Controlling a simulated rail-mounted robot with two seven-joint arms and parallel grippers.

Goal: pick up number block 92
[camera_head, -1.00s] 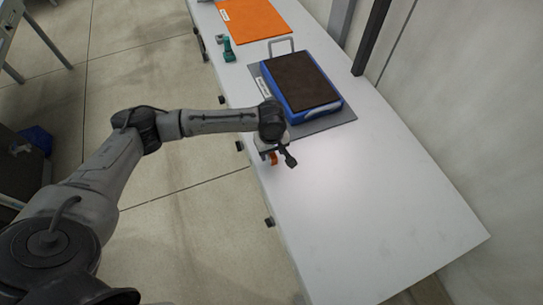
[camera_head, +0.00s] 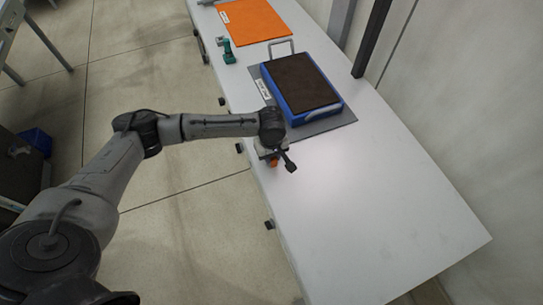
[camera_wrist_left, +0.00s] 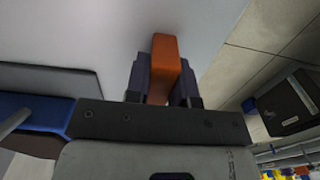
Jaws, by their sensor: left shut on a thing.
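My left gripper (camera_head: 273,160) is over the white table, near its left edge and below the blue box in the head view. In the left wrist view my left gripper (camera_wrist_left: 163,88) is shut on an orange block (camera_wrist_left: 165,62), with a dark finger on each side of it. The orange block also shows in the head view as a small patch (camera_head: 274,163) under the wrist. No number can be read on it, so I cannot tell whether it is block 92. My right gripper is not in view.
A blue box with a dark top (camera_head: 301,82) stands on a grey mat (camera_head: 334,121) just beyond the gripper. An orange mat (camera_head: 253,21) and a green tool (camera_head: 228,51) lie farther back. The white table (camera_head: 375,210) is clear toward the lower right.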

